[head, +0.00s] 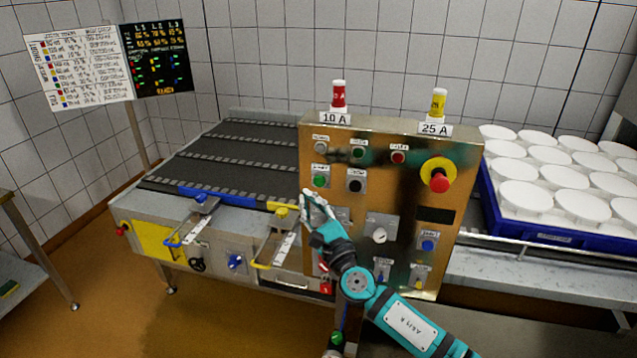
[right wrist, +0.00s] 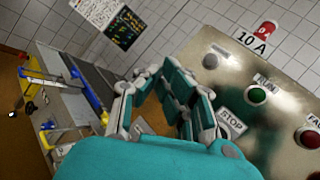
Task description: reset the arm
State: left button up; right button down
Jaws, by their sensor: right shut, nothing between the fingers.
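My right arm comes in from the lower right in the head view. Its gripper (head: 314,203) is shut and empty, in front of the left edge of the brass control panel (head: 385,200). In the right wrist view the gripper's fingers (right wrist: 163,85) show, with the panel (right wrist: 235,75) close by on the right. I cannot tell whether the gripper touches the panel. It covers part of the panel's lower left controls. My left gripper is not in view.
A conveyor (head: 225,150) with blue and yellow levers lies left of the panel. A red emergency button (head: 439,181) sticks out of the panel. A blue tray (head: 487,205) of white moulds stands at the right. Open floor (head: 110,300) lies at the lower left.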

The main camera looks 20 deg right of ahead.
jog(key=s+d+f+m+g+h+b, duration=0.15)
jog(key=f+m, duration=0.35)
jog(key=f, duration=0.6)
jog(key=d+f+m+g+h, duration=0.25)
jog(key=f+m, duration=0.25)
jog(key=f, duration=0.6)
jog(key=s+d+f+m+g+b, duration=0.1)
jog(key=s+f+m+g, duration=0.2)
jog(key=f, duration=0.4)
jog(key=s+d+f+m+g, duration=0.1)
jog(key=s+f+m, duration=0.35)
jog(key=f, duration=0.35)
jog(key=s+d+f+m+g+b, duration=0.1)
jog(key=s+d+f+m+g, duration=0.2)
jog(key=f, duration=0.4)
jog(key=s+a+f+m+g+b, duration=0.1)
jog(key=s+f+m+g, duration=0.2)
jog(key=s+f+m, duration=0.75)
jog(key=s+a+f+m+g+b, duration=0.1)
jog(key=s+f+m+g, duration=0.2)
jog(key=s+f, duration=1.4)
jog(key=s+a+m+g, duration=0.2)
jog(key=s+m, duration=0.5)
jog(key=s, duration=1.2)
jog(key=shift+a+g+y+b, duration=0.25)
jog(key=shift+g+y+b, duration=0.05)
jog(key=shift+g, duration=0.3)
